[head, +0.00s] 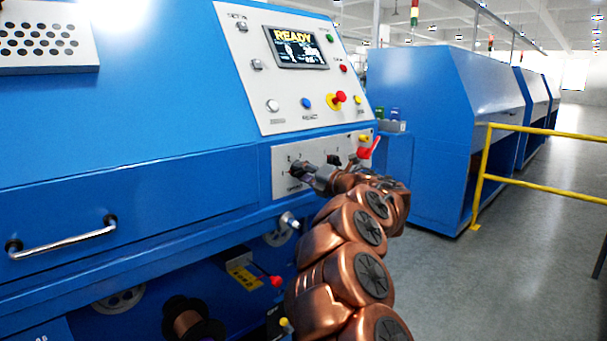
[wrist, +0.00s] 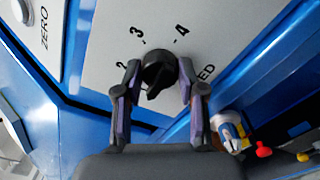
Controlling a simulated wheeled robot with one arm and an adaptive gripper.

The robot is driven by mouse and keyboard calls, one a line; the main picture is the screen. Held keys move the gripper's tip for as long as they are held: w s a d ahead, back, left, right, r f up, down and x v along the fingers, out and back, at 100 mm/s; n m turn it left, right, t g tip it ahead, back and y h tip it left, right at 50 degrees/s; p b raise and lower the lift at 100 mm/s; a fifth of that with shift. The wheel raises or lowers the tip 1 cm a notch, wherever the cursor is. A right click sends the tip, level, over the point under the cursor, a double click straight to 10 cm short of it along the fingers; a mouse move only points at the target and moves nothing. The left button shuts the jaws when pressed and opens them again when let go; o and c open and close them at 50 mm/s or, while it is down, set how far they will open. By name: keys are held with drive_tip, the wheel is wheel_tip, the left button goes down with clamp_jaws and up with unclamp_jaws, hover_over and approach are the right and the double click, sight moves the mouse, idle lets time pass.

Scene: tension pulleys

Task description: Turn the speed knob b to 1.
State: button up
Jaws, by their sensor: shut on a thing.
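A black knob (wrist: 158,70) sits on a light panel in the wrist view. The numbers 2, 3 and 4 are printed around it, with the letters "ED" to its right; no 1 shows there. A narrow end of the knob points down toward my gripper, slightly left; I cannot tell surely whether it is the pointer. My gripper (wrist: 160,79) is shut on the knob, one finger on each side. In the head view my gripper (head: 308,172) is at the left part of the lower panel (head: 281,155), and it mostly hides the knob.
Right of my gripper are another dark knob (head: 334,160) and a red lever (head: 369,148). Above is the control panel with a READY screen (head: 296,47) and a red stop button (head: 339,97). A yellow rail (head: 487,150) stands on the open floor at right.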

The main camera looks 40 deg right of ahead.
drive_tip(key=o, duration=1.1)
drive_tip(key=shift+o, duration=0.2)
drive_tip(key=s, duration=1.2)
drive_tip(key=shift+a, duration=0.15)
